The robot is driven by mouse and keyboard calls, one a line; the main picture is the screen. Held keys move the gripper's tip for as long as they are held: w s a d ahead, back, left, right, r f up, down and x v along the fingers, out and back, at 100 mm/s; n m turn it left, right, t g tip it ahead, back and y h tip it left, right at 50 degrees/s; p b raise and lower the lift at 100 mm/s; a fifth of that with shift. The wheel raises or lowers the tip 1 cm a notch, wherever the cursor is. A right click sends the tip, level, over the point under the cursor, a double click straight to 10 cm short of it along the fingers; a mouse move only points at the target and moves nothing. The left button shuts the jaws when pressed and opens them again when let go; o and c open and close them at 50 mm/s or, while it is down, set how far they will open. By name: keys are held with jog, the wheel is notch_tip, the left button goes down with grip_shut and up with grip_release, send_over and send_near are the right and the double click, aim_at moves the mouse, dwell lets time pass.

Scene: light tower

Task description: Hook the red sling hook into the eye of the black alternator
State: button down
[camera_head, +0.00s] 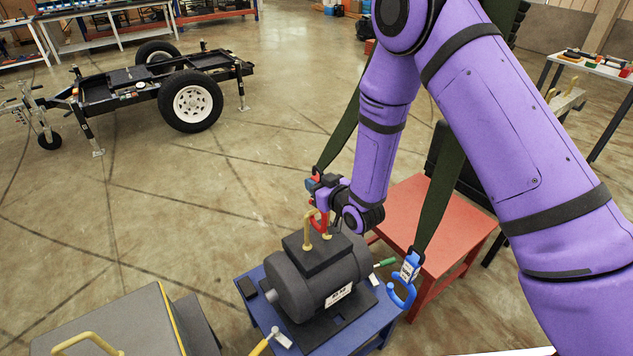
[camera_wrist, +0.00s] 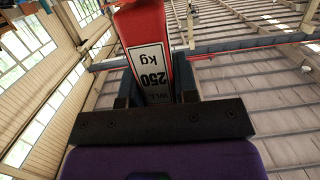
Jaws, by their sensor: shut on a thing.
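The black alternator (camera_head: 309,281) sits on a blue stand, with a yellow eye (camera_head: 308,232) standing up from the block on its top. The red sling hook (camera_head: 316,221) is at the upper end of this eye, hanging from a dark green sling. I cannot tell whether its tip passes through the eye. My gripper (camera_head: 322,189) is just above the alternator, shut on the hook's red body. In the wrist view the hook's body (camera_wrist: 145,50), with a white 250 kg label, stands between the fingers of my gripper (camera_wrist: 155,95). The hook's curved end is out of that view.
A blue hook (camera_head: 403,281) hangs on another green sling (camera_head: 438,195) right of the alternator. The blue stand (camera_head: 262,312) holds hand tools. A red table (camera_head: 430,205) stands behind, a grey box (camera_head: 125,325) at front left. The trailer (camera_head: 150,85) is farther off.

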jog(key=c, duration=0.8)
grip_release()
jog(key=shift+s+d, duration=0.1)
